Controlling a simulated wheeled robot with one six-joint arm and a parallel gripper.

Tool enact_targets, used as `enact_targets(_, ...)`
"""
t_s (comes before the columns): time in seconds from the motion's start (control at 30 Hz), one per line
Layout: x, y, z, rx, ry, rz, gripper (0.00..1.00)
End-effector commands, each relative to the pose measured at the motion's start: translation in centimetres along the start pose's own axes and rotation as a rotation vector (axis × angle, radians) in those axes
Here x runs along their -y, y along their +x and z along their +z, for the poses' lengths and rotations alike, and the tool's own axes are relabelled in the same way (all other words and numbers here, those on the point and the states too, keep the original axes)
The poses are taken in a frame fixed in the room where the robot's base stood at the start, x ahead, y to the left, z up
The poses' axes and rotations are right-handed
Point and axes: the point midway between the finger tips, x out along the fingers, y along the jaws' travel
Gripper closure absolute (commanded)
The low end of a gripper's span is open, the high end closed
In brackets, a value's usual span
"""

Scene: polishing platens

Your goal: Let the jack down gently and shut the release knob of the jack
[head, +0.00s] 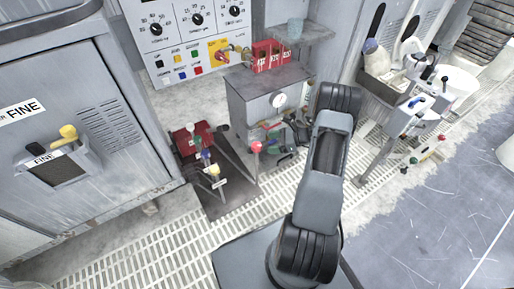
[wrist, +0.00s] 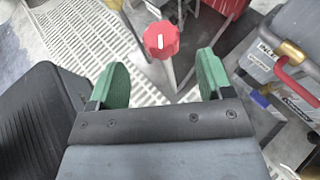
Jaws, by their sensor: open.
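A red knob (wrist: 161,39) with a white line on its face stands on a thin pale stem in the wrist view. In the head view it appears as a small red knob (head: 257,147) on a stalk, left of my gripper. My gripper (wrist: 163,76) has its two green fingers spread, with nothing between them. The knob lies beyond the fingertips, apart from them, in line with the gap. In the head view my gripper (head: 276,130) is partly hidden by my arm. I cannot tell for sure which parts belong to the jack, or how high it stands.
A red box (head: 191,138) with coloured knobs in front stands left of the red knob. A grey cabinet with a gauge (head: 278,100) stands behind. In the wrist view, a red handle (wrist: 292,78) is at right. Pale floor grating (head: 130,255) lies in front.

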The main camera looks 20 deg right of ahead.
Motion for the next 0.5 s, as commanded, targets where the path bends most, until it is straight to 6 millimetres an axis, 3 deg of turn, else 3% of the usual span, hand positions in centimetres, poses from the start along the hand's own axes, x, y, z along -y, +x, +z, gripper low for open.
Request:
enact_targets(0.2, 0.0, 4.1, -0.2, -0.001, -0.002, 0.002, 0.27)
enact_targets(0.5, 0.0, 7.1, -0.1, -0.001, -0.002, 0.001, 0.27)
